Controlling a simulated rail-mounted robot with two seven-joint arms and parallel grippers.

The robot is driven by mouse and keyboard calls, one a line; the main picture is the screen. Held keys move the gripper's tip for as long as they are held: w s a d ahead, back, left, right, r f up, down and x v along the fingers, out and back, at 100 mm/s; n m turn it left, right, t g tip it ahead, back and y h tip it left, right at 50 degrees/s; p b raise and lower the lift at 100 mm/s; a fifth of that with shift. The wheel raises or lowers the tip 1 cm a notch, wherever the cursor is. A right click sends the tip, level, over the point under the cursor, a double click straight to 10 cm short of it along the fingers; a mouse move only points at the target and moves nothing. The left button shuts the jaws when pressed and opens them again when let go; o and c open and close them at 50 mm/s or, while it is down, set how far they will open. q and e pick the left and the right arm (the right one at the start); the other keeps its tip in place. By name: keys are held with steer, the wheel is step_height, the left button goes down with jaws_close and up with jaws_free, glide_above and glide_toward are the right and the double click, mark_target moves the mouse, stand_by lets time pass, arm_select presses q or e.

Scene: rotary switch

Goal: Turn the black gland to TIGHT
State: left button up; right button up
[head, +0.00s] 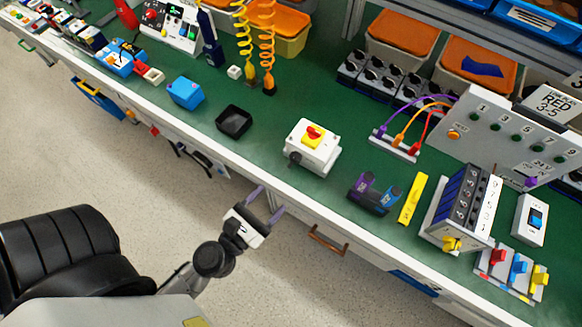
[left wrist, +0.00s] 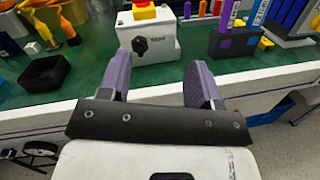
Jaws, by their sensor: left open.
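The white switch box (head: 312,147) with a red and yellow rotary knob (head: 313,135) stands on the green bench top near its front edge. The black gland (head: 294,158) sticks out of the side of the box that faces me. In the left wrist view the gland (left wrist: 140,45) shows as a round black knob with small lettering beside it, too small to read. My left gripper (head: 265,203) is open and empty, in front of the bench edge and apart from the gland. In the left wrist view its purple fingers (left wrist: 160,72) point toward the box. My right gripper is not in view.
A black open tray (head: 234,121) and a blue box (head: 185,92) stand left of the switch box. A purple and dark holder (head: 374,193) and a yellow bar (head: 413,199) lie to its right. The bench's white front edge (head: 270,178) runs between gripper and box.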

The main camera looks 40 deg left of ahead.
arm_select(q)
step_height(320, 180, down, 4)
steer(key=a+n+y+b, duration=0.1)
steer(key=a+n+y, duration=0.1)
steer(key=n, duration=0.2)
steer(key=g+p, duration=0.1)
steer(key=p, duration=0.2)
glide_toward(293, 161)
steer(key=w, duration=0.2)
steer(key=shift+n+y, duration=0.3)
steer(key=shift+y, duration=0.1)
steer(key=x, duration=0.6)
steer(key=shift+w+a, duration=0.1)
steer(key=shift+x, duration=0.75)
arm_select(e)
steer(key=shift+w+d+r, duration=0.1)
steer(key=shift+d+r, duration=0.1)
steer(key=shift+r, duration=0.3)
